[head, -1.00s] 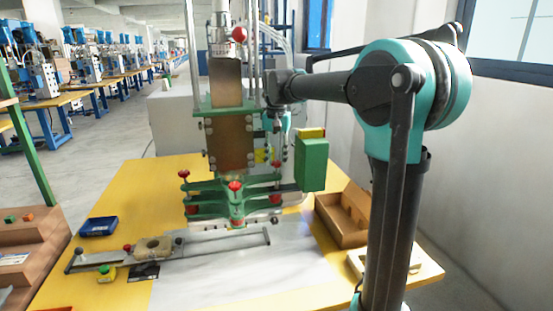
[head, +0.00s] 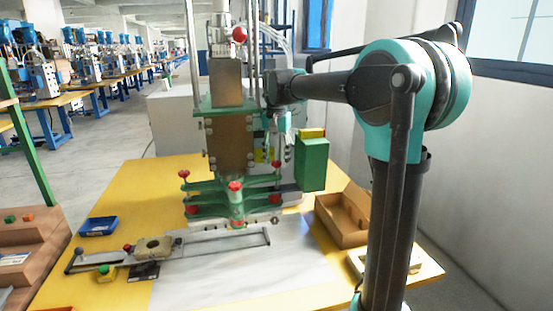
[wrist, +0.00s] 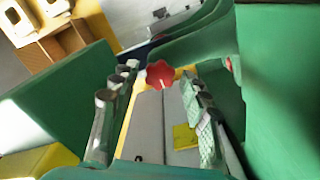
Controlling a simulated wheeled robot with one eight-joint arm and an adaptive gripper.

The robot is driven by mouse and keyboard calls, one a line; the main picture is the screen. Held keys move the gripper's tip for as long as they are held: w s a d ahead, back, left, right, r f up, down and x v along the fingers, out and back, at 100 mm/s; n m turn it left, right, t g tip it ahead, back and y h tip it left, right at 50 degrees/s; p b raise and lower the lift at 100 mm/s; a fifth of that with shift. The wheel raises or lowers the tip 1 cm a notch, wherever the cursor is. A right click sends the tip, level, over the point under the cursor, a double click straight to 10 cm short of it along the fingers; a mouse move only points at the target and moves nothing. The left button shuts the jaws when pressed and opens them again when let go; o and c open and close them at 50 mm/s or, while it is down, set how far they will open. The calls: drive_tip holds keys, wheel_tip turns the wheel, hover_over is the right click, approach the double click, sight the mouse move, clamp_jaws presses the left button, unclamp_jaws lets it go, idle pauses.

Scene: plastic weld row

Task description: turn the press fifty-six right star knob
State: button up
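The green press (head: 232,120) stands on the yellow table and carries several red star knobs. One knob (head: 235,186) is at the front middle and another (head: 183,174) at the left. The right star knob (head: 276,163) is small and partly hidden in the head view. In the wrist view a red star knob (wrist: 160,74), which looks like the right one, lies between the fingertips of my gripper (wrist: 157,80). The fingers are apart, with visible gaps on both sides of the knob. In the head view my gripper (head: 287,140) is pointing down at the press's right side, partly hidden.
A green box (head: 312,163) stands close to the right of my gripper. Green press parts (wrist: 280,90) crowd the right of the wrist view. A cardboard box (head: 343,228) sits on the table at right; a blue tray (head: 98,227) is at left.

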sight(277, 162)
drive_tip(key=shift+r, duration=0.1)
wheel_tip(277, 162, up, 12)
idle(0.7)
